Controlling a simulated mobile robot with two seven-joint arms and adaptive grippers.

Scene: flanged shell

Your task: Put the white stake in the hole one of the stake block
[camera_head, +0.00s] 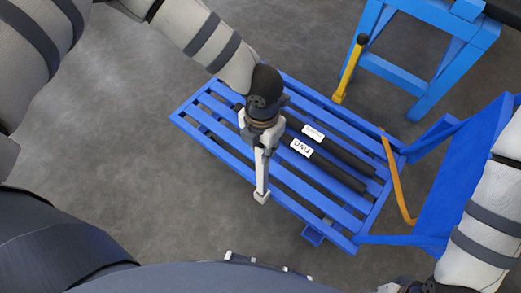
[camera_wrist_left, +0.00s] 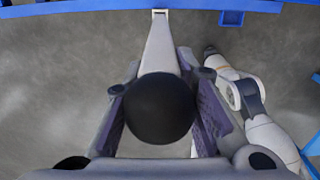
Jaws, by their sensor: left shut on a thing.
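The white stake (camera_head: 262,172) has a pale shaft, and its black ball top (camera_wrist_left: 160,108) fills the middle of the left wrist view. My left gripper (camera_head: 260,136) is shut on it near the top. In the head view the shaft points down the picture, its squared lower end over or just beside the near edge of the blue slatted bed (camera_head: 205,128). I cannot tell its height above the bed. A small blue block (camera_head: 312,236) sits at the bed's near edge; I cannot tell whether it is the stake block, and no hole shows. My right gripper (camera_head: 402,287) is partly cut off at the lower right.
Two black bars with white labels (camera_head: 340,168) lie on the slats. A yellow stake (camera_head: 348,72) with a black top stands at the far side. An orange strip (camera_head: 398,180) crosses the right end, before a blue panel (camera_head: 470,175). Grey floor is clear at left.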

